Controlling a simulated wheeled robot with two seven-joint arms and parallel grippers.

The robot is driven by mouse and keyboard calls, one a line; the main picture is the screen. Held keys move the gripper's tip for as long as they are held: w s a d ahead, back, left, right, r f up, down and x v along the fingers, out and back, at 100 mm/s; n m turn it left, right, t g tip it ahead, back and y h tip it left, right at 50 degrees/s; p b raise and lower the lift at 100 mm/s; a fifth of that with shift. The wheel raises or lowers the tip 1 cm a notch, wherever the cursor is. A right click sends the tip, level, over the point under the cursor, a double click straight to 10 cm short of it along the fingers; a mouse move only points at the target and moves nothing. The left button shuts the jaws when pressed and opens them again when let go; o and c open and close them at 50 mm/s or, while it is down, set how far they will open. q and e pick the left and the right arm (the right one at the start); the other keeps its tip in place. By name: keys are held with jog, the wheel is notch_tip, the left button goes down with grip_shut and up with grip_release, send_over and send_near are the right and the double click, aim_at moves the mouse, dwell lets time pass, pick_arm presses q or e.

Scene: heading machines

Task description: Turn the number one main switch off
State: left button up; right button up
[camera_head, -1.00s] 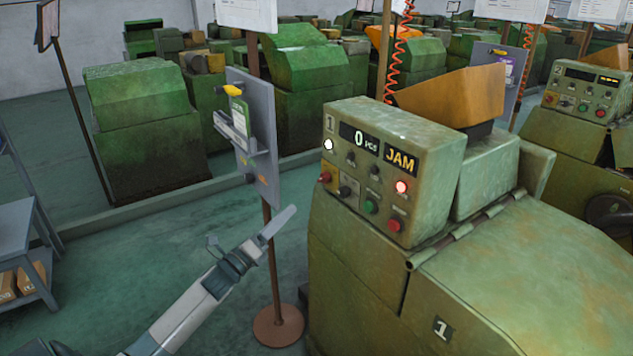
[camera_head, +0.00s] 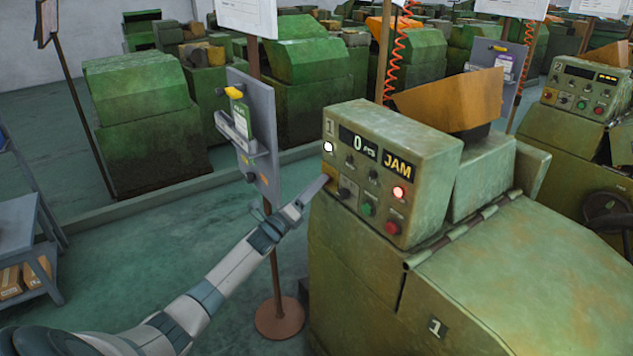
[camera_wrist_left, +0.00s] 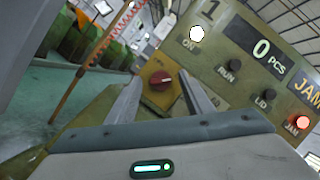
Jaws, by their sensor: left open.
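The number one machine's control panel (camera_head: 375,165) shows a lit white lamp, a "0 PCS" display, a yellow "JAM" sign and a lit red lamp. The main switch, a red knob (camera_wrist_left: 161,81) on a yellow plate (camera_wrist_left: 158,98), is below the white ON lamp (camera_wrist_left: 197,34) in the left wrist view. My left gripper (camera_head: 318,186) is open at the panel's left edge. In the left wrist view its two fingers (camera_wrist_left: 165,93) stand on either side of the knob, with a gap visible. Contact cannot be told. In the head view the gripper largely hides the knob. My right gripper is not in view.
A grey board on a post (camera_head: 253,135) stands just left of the machine, close to my left arm. Other knobs and a green button (camera_head: 368,208) and red button (camera_head: 392,227) are right of the switch. Open floor lies left of the post.

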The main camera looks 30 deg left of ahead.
pick_arm(q)
jog(key=shift+w+r, duration=0.1)
jog(key=shift+w, duration=0.45)
jog(key=c, duration=1)
jog(key=shift+c, duration=0.2)
jog(key=shift+d+r+n+p, duration=0.1)
jog(key=shift+r+n+p, duration=0.05)
jog(key=shift+n+p, duration=0.3)
jog(key=shift+r+n+g+y+p, duration=0.1)
jog(key=shift+n+g+p, duration=1.2)
jog(key=shift+n, duration=1.4)
jog(key=shift+r+n+g+y+p, duration=0.1)
jog(key=shift+n+g+p, duration=0.65)
jog(key=shift+n+p, duration=1.5)
jog(key=shift+n+g+y+p, duration=0.1)
jog(key=shift+n+g+p, duration=1)
jog(key=shift+n, duration=2)
